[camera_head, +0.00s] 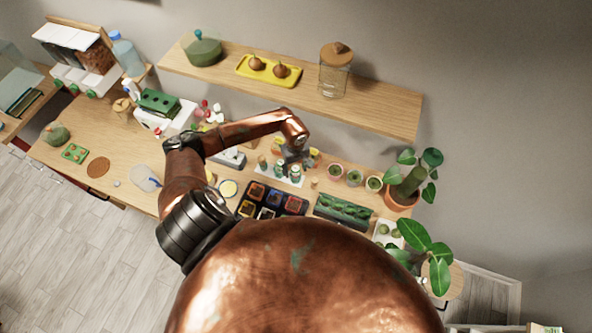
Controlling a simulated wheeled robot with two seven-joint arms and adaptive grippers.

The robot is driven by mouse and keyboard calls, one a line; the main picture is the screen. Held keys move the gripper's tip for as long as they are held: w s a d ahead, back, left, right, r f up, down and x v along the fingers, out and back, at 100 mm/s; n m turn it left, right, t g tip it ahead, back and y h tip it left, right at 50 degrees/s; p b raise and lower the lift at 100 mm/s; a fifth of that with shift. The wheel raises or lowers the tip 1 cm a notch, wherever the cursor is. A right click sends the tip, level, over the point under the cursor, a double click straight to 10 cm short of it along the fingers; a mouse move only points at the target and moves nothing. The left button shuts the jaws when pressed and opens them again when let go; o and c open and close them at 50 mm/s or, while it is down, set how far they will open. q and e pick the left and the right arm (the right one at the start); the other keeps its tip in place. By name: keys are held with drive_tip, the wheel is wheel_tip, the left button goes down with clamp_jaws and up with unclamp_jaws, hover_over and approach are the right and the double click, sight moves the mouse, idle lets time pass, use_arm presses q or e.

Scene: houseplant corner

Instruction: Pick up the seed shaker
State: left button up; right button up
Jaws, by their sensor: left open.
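My left arm reaches over the wooden counter, and its dark left gripper (291,160) is above a white tray (286,179). Several small jars or shakers (280,167) stand on the tray, just below and beside the fingers. They are too small to tell which is the seed shaker, and the gripper partly covers them. The gripper is open, and I see nothing held in it. My right gripper is not in view.
A black tray of small pots (272,198) and a planter (343,209) are in front. A wooden shelf (225,70) hangs behind.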

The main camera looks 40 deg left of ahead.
use_arm(q)
drive_tip(key=shift+f, duration=0.7)
drive_tip(key=shift+c, duration=0.4)
drive_tip(key=c, duration=1.1)
